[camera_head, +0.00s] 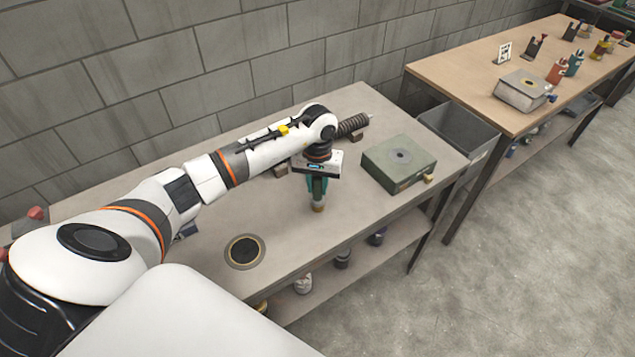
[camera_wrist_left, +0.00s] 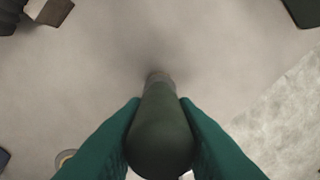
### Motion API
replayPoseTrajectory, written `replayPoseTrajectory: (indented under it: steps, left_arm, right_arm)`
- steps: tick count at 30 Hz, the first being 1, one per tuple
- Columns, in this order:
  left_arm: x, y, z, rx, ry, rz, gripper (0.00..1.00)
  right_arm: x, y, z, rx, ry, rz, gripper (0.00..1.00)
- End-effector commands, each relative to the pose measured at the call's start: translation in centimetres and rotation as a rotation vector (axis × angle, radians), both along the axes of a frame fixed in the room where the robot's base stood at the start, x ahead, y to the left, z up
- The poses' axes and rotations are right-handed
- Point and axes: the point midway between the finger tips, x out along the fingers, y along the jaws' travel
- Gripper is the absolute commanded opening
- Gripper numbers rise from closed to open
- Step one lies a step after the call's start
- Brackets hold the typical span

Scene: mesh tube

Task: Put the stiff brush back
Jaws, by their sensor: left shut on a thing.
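My left gripper (camera_head: 317,188) is shut on the stiff brush (camera_wrist_left: 162,130), whose dark green rounded handle shows between the teal fingers in the left wrist view. In the head view the fingers hide most of the brush, and a tan lower end (camera_head: 318,207) shows below them, over the bench near its front edge. I cannot tell if that end touches the bench. A dark ribbed mesh tube (camera_head: 352,125) lies at the back of the bench, partly hidden by my arm. My right gripper is not in view.
A green box (camera_head: 399,164) with a round grey top spot stands right of the gripper. A dark round pad with a tan rim (camera_head: 244,251) lies front left. A grey bin (camera_head: 458,132) stands between this bench and a wooden table (camera_head: 445,73). Jars sit on the lower shelf.

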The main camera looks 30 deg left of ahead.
Motion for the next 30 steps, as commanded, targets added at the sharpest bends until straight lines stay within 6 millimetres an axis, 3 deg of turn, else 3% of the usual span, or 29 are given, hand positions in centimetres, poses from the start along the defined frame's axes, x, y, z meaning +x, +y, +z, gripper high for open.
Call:
replayPoseTrajectory:
  steps: [3, 4, 8, 20, 30]
  left_arm:
    - [0.0, 0.0, -0.4, 0.0, -0.001, 0.0, 0.0]
    - [0.0, 0.0, -0.3, 0.0, -0.001, 0.0, 0.28]
    - [0.0, 0.0, -0.2, 0.0, 0.0, 0.0, 0.47]
    - [0.1, 0.0, 0.5, 0.0, -0.003, 0.0, 0.47]
    - [0.1, 0.1, 7.4, 0.003, -0.006, 0.0, 0.47]
  right_arm:
    - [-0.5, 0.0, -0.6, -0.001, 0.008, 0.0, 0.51]
    - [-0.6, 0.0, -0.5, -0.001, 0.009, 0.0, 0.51]
    - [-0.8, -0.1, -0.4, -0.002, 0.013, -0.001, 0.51]
    - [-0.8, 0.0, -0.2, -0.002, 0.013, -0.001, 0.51]
    - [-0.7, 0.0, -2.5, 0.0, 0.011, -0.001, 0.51]
